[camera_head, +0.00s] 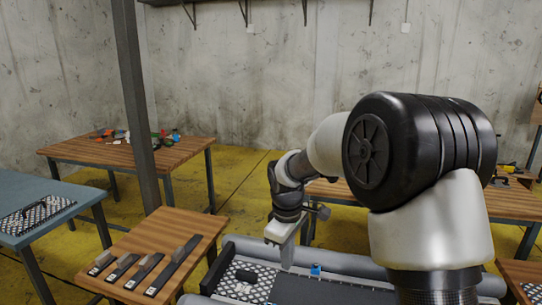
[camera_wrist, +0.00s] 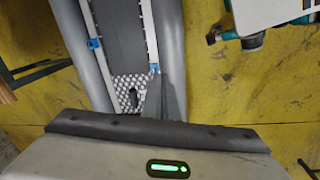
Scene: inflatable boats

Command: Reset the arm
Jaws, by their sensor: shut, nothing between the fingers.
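My arm rises at the right of the head view and bends down toward the middle. My gripper (camera_head: 281,243) hangs at its end, pointing down above the grey inflatable boat (camera_head: 262,244). It is shut and holds nothing. The boat also shows in the wrist view (camera_wrist: 90,60), with grey tubes, pale rails, blue clips and a white perforated panel (camera_wrist: 128,88). In the head view my gripper is apart from the tables. The tips are small there, and their exact height above the boat cannot be told.
A wooden table (camera_head: 205,225) with several dark strips stands left of the boat. A blue-grey table (camera_head: 75,192) is at far left, beside a metal post (camera_head: 135,100). Another wooden table (camera_head: 180,155) stands behind. Yellow floor (camera_head: 240,180) is free between them.

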